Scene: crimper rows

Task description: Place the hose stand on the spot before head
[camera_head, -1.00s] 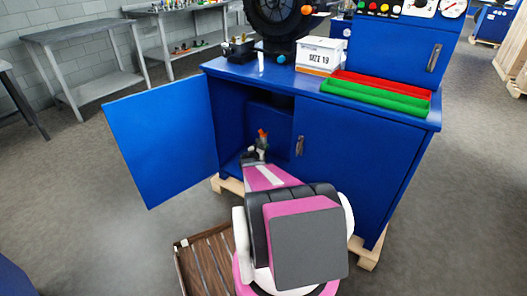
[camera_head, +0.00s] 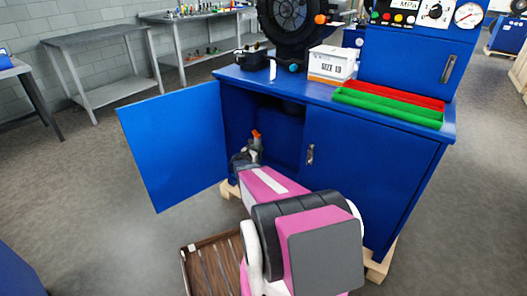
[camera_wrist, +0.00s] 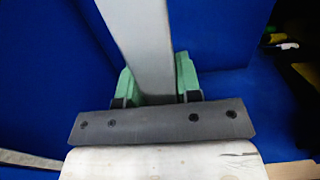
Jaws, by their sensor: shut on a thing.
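My gripper (camera_head: 247,153) is at the open left side of the blue cabinet (camera_head: 362,160), below its top. In the wrist view, its green fingers (camera_wrist: 157,82) are shut on a flat grey bar, which I take for the hose stand (camera_wrist: 142,35). The bar runs out of the top of that view, so its ends are hidden. A small orange tip (camera_head: 256,134) shows at the gripper in the head view; I cannot tell what it belongs to. The black round crimper head (camera_head: 292,22) stands on the cabinet top, with bare blue top before it.
The cabinet door (camera_head: 172,145) stands open at the left. A white SIZE 19 box (camera_head: 331,65), a red tray (camera_head: 395,93) and a green tray (camera_head: 388,108) occupy the top's right side. A small black item (camera_head: 250,55) sits left of the head. A brown slatted crate (camera_head: 212,265) is on the floor.

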